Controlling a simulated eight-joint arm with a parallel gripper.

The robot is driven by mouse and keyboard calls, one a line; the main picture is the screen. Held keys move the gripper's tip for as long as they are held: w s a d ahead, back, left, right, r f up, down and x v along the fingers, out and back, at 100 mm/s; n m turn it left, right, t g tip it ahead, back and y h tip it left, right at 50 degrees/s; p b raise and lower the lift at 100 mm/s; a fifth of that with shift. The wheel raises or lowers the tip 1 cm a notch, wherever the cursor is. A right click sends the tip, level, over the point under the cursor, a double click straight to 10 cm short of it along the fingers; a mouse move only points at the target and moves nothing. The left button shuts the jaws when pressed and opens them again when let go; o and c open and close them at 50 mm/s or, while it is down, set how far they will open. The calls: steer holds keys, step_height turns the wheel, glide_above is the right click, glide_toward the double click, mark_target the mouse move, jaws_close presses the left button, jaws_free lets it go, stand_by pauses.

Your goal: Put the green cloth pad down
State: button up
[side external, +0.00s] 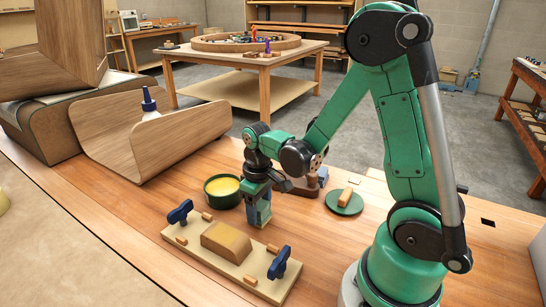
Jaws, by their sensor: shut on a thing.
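My gripper (257,194) points down over the bench, just right of a green tin of yellow paste. It is shut on a small blue-green piece, which I take to be the green cloth pad (264,214). The pad hangs upright below the fingers, behind the clamped board. Its upper part is hidden by the fingers, and I cannot tell whether its lower edge touches the bench.
The tin (222,191) stands close to my gripper. In front is a board (205,257) with a wooden block (226,241) and two blue clamp knobs (279,262). A dark green disc (344,205) carries a small wooden piece. A bent wood panel (150,135) and glue bottle (149,104) stand behind left.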

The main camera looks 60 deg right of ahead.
mark_target(259, 204)
steer(key=o, duration=1.2)
steer(key=shift+f, duration=0.1)
step_height(259, 204, up, 12)
steer(key=shift+s+a+r+t, duration=0.1)
steer(key=shift+s+a+t, duration=0.2)
steer(key=shift+a+t, duration=0.9)
steer(key=shift+s+a+r+t, duration=0.1)
steer(key=shift+s+a+t, duration=0.15)
steer(key=shift+a+t, duration=0.9)
steer(key=shift+s+a+r+t, duration=0.1)
steer(key=shift+s+a+t, duration=0.2)
steer(key=shift+a+t, duration=0.9)
steer(key=shift+d, duration=0.1)
